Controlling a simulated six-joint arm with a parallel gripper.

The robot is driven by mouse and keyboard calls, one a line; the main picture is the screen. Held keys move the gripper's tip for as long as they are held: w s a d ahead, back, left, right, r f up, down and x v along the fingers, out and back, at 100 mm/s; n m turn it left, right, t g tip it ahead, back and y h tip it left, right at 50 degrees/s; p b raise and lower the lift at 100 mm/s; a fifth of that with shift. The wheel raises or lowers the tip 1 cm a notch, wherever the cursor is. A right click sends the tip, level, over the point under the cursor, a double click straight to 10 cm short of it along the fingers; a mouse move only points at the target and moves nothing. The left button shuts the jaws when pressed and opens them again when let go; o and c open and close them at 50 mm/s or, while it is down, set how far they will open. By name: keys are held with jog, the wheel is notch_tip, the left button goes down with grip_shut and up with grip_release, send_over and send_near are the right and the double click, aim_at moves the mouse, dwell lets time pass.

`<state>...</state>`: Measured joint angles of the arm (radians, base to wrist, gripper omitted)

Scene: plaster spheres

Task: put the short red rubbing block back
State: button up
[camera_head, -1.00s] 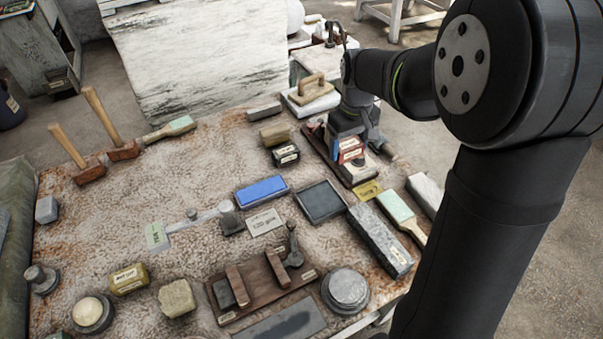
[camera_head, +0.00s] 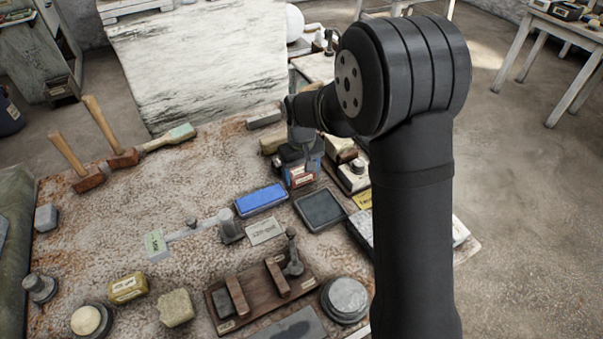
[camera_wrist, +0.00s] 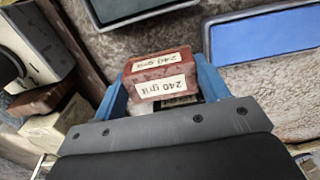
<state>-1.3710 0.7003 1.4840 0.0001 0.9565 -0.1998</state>
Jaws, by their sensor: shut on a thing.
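The short red rubbing block (camera_head: 303,181) is held between the blue fingers of my gripper (camera_head: 300,167), above the bench. In the wrist view the red block (camera_wrist: 160,68) shows two white "240 grit" labels, and a blue finger of my gripper (camera_wrist: 161,90) lies along each side of it. The wooden rack at the back right (camera_wrist: 42,98) is partly hidden by my gripper and arm in the head view. A second wooden rack (camera_head: 253,309) at the front holds upright blocks and a metal piece.
A blue stone (camera_head: 261,199) and a dark tray (camera_head: 320,210) lie close in front of my gripper.

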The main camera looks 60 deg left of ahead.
aim_at(302, 172)
jog(key=shift+f, duration=0.45)
jog(key=shift+f, duration=0.15)
jog(key=o, duration=0.8)
jog(key=shift+c, duration=0.2)
notch_tip(302, 172, up, 12)
jog(key=shift+r, duration=0.2)
